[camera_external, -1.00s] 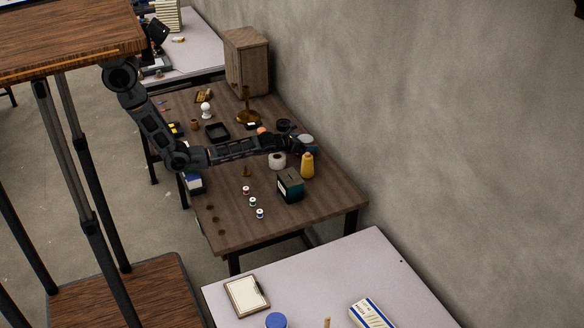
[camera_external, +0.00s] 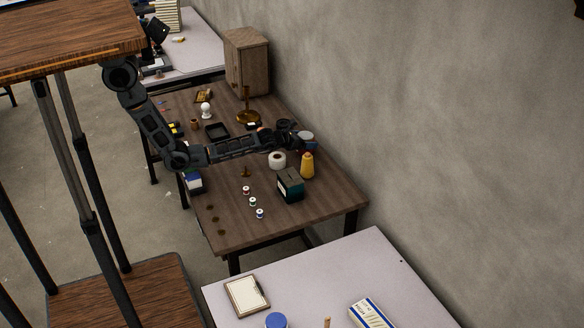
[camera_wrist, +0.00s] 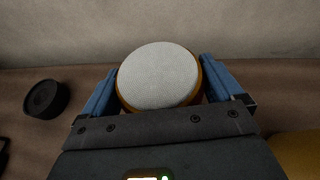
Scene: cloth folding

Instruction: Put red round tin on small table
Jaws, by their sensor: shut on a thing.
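My gripper (camera_wrist: 160,88) is shut on a round tin (camera_wrist: 158,76) with a pale, textured top and an orange-brown side, which I take for the red round tin. Its blue fingers flank the tin on both sides. In the external view the tin (camera_external: 307,135) shows at the end of my arm, near the wall side of the brown table (camera_external: 325,205). My gripper also shows there (camera_external: 301,143), with its fingers partly hidden. A pale table (camera_external: 372,260) stands at the front; I cannot tell which table is the small one.
A yellow cone (camera_external: 307,166), a white roll (camera_external: 277,160) and a dark green box (camera_external: 290,186) stand close to my gripper. A black round thing (camera_wrist: 46,98) lies left of it. The wall (camera_external: 430,130) is close behind. The brown table's front right corner is clear.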

